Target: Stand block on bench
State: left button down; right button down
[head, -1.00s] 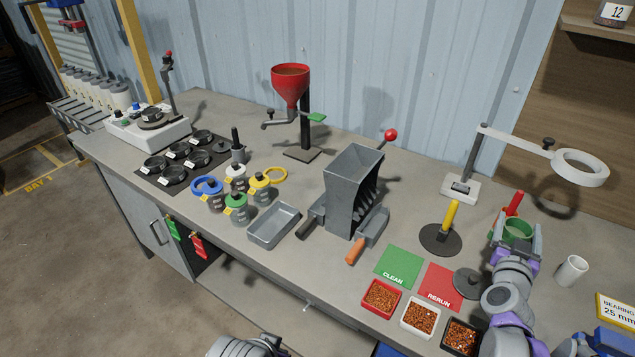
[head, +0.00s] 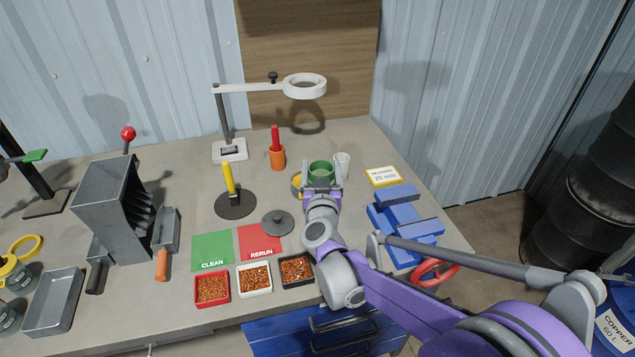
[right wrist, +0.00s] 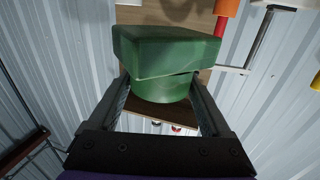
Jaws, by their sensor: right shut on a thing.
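A green block (head: 321,168) is held in my right gripper (head: 321,188) over the right part of the bench (head: 365,140). In the right wrist view the green block (right wrist: 165,52) has a broad squared slab above a rounder body. Both fingers of my right gripper (right wrist: 162,100) are shut on its sides. I cannot tell whether the block touches the bench, as the gripper and arm hide what lies beneath.
An orange cup (head: 277,158) with a red stick and a white cup (head: 342,162) stand close by. A yellow sign (head: 382,176) and blue vise (head: 404,218) are to the right. A grey lid (head: 278,223) and full trays (head: 254,278) lie left and in front.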

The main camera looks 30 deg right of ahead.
jog(key=shift+f+b, duration=0.3)
jog(key=shift+f, duration=1.9)
jog(key=shift+f+b, duration=0.4)
jog(key=shift+b, duration=0.05)
grip_release()
jog(key=shift+r, duration=0.1)
jog(key=shift+r+p, duration=0.5)
jog(key=shift+p, duration=0.05)
jog(key=v, duration=1.2)
jog(key=shift+f, duration=0.2)
jog(key=shift+a, duration=0.1)
